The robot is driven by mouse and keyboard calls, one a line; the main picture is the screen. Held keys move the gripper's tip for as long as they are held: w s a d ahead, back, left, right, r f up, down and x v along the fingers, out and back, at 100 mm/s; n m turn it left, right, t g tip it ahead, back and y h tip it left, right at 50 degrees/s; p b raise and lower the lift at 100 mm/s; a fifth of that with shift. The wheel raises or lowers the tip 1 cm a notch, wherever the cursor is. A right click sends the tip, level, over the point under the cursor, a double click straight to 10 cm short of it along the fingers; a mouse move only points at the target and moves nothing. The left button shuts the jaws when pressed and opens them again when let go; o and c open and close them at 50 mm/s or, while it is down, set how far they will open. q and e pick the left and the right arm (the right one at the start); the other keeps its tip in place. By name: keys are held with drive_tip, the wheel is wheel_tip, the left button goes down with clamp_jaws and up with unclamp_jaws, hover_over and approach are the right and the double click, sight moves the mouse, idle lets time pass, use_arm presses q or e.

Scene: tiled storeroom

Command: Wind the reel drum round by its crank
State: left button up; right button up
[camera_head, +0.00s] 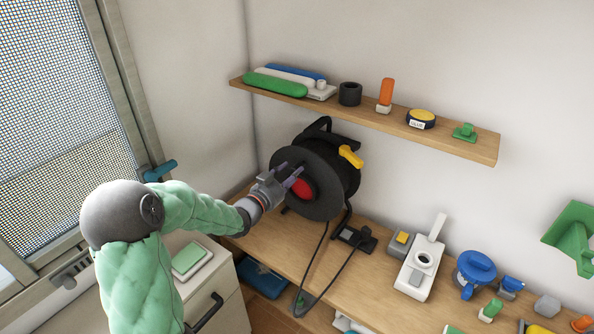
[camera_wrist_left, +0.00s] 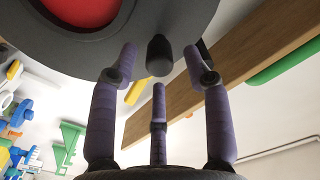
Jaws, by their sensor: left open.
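The black reel drum (camera_head: 318,207) with a red hub (camera_head: 304,188) stands on the wooden bench below the shelf. The hub also shows at the top of the left wrist view (camera_wrist_left: 85,8). A black crank knob (camera_wrist_left: 158,55) sticks out from the drum's face in the left wrist view; in the head view I cannot make it out. My left gripper (camera_head: 291,175) is in front of the drum's face. Its purple fingers (camera_wrist_left: 160,68) are open, with the knob between the outer fingertips; I cannot tell whether any finger touches it. My right gripper is not in view.
A wooden shelf (camera_head: 371,119) with several small items runs above the reel. The bench (camera_head: 385,282) holds a grey-and-white device (camera_head: 421,258), a blue item (camera_head: 475,269) and other pieces to the right. A black cable (camera_head: 322,254) hangs down in front of the reel.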

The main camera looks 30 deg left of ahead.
use_arm(q)
drive_tip(key=shift+w+d, duration=0.15)
drive_tip(key=shift+w, duration=1.6)
clamp_jaws()
